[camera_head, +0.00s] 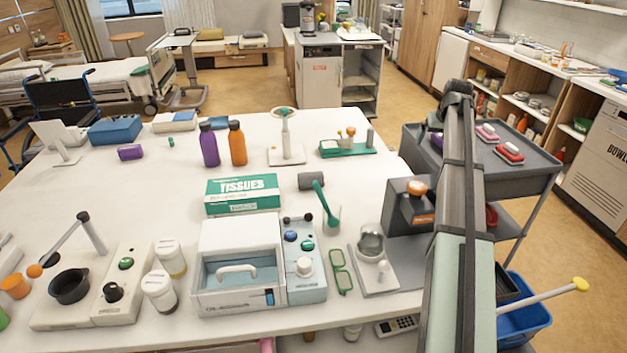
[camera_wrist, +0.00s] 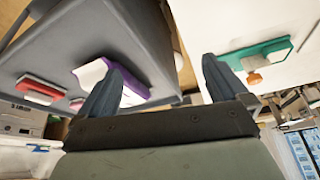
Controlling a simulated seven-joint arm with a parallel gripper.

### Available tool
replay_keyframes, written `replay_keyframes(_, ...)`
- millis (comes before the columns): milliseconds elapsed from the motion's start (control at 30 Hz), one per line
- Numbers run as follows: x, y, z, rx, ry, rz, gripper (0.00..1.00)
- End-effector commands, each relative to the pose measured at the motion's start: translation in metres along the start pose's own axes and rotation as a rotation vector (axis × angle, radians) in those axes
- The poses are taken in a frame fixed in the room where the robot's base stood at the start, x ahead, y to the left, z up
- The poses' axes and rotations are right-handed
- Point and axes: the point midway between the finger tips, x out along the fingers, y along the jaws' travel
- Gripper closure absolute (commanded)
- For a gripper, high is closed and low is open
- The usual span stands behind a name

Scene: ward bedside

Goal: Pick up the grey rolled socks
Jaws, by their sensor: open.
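The grey rolled socks appear to be the small dark grey roll (camera_head: 312,180) lying on the white table, right of the tissue box and behind the green-handled spoon or scoop. I do not see them in the wrist view. My gripper (camera_wrist: 162,82) is open and empty in the wrist view, with its two dark fingers apart. It is over the gap between the grey cart and the white table, away from the roll. In the head view my arm rises at the right, and the fingers cannot be made out there.
The tissue box (camera_head: 242,194), green scoop (camera_head: 325,204) and blue-grey control panel (camera_head: 304,262) are near the roll. A dark grey machine (camera_head: 408,208) stands to its right. The grey cart (camera_head: 535,165) carries red, pink and purple items.

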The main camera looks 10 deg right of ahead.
Motion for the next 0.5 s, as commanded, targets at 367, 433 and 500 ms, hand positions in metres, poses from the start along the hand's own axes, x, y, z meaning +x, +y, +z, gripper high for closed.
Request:
replay_keyframes(367, -0.008, -0.19, 0.004, -0.099, -0.113, -0.048, 0.0)
replay_keyframes(433, -0.011, -0.224, 0.009, -0.116, -0.133, -0.053, 0.0)
replay_keyframes(500, -0.015, -0.256, 0.015, -0.133, -0.155, -0.055, 0.0)
